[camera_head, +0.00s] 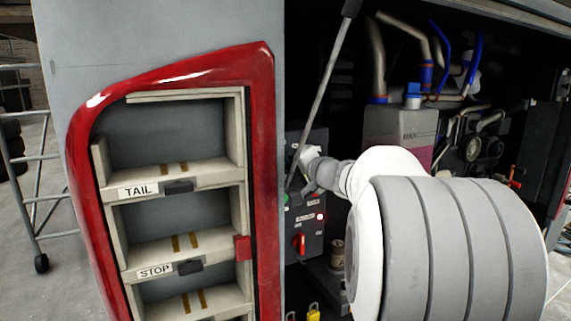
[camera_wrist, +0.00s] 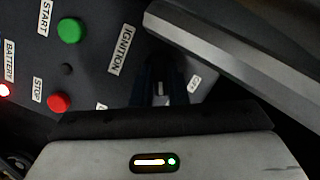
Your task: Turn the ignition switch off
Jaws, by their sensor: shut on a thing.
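The dark control panel (camera_head: 310,262) stands inside the open engine bay. In the wrist view the panel (camera_wrist: 93,58) shows tilted, with a label reading IGNITION (camera_wrist: 121,49). My gripper (camera_wrist: 164,88) is right beside that label, its dark fingers closed at the panel. The ignition switch is mostly hidden between the fingers, so its turned position cannot be read. In the head view my arm reaches in from the right and its wrist covers the upper panel; the fingers are not clear there.
A green START button (camera_wrist: 70,30), a red STOP button (camera_wrist: 59,102) and a lit red lamp (camera_wrist: 4,90) are near my fingers. A metal strut (camera_head: 322,90) runs diagonally close by. A red rotary switch (camera_head: 299,243) sits lower. A red-framed shelf unit (camera_head: 262,150) stands left.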

